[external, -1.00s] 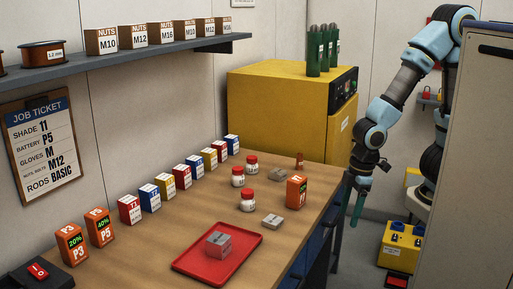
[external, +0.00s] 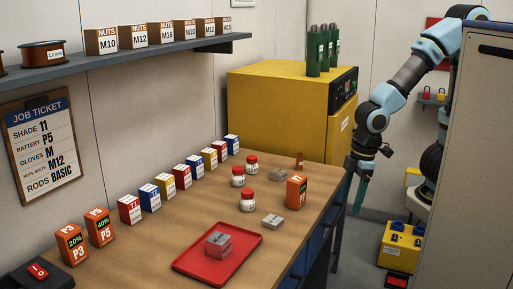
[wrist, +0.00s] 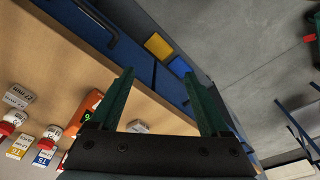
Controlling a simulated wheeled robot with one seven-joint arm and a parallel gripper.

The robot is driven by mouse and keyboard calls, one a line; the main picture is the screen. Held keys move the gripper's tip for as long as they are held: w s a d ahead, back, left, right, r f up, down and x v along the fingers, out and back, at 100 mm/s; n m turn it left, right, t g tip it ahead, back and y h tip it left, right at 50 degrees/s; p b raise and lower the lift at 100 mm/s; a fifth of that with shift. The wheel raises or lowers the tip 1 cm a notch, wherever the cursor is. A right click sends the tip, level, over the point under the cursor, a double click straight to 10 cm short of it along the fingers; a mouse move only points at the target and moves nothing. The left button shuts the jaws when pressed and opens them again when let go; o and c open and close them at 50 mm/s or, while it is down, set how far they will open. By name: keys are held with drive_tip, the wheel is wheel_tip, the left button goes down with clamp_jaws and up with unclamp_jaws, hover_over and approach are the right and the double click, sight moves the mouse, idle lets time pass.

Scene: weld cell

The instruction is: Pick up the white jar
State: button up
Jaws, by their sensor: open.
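Several small white jars with red lids stand on the wooden bench; the nearest white jar (external: 247,203) is left of an orange battery, another (external: 238,179) is farther back, and a third (external: 251,166) stands behind that. In the wrist view, white jars (wrist: 52,132) with red lids show at the lower left edge. My gripper (external: 359,208) hangs beyond the bench's right edge, fingers pointing down, apart from all the jars. Its two green fingers (wrist: 158,75) are spread, with nothing held between them.
A row of boxes (external: 181,177) lines the left. A red tray (external: 190,269) holds a grey block. A yellow cabinet (external: 275,110) stands at the back.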

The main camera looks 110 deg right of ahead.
wheel_tip(320, 180, up, 7)
drive_tip(key=w+d+r+n+t+h+p, duration=0.15)
drive_tip(key=w+d+t, duration=0.25)
drive_tip(key=w+d, duration=0.45)
drive_tip(key=w+d+r+n+t, duration=0.1)
drive_tip(key=w+d+r+t, duration=0.2)
drive_tip(key=w+d, duration=0.5)
drive_tip(key=w+d+r+n+t, duration=0.2)
drive_tip(key=w+d+t, duration=0.2)
drive_tip(key=w+d, duration=0.45)
drive_tip(key=s+a+f+n+g+y+p, duration=0.1)
drive_tip(key=s+f+n+g+y+p, duration=0.15)
drive_tip(key=s+f+n+y, duration=0.7)
drive_tip(key=m+y+b, duration=0.1)
drive_tip(key=m+y, duration=0.1)
drive_tip(key=m, duration=0.1)
approach(249, 190)
drive_tip(key=shift+w+d+r+g, duration=0.2)
drive_tip(key=shift+w+d+g, duration=0.1)
drive_tip(key=shift+w+g, duration=0.15)
drive_tip(key=shift+w+a+f, duration=0.1)
drive_tip(key=shift+a+f, duration=0.05)
drive_tip(key=p+x, duration=0.3)
drive_tip(key=x, duration=0.7)
drive_tip(key=shift+a+p, duration=0.25)
drive_tip(key=shift+p, duration=0.05)
clamp_jaws()
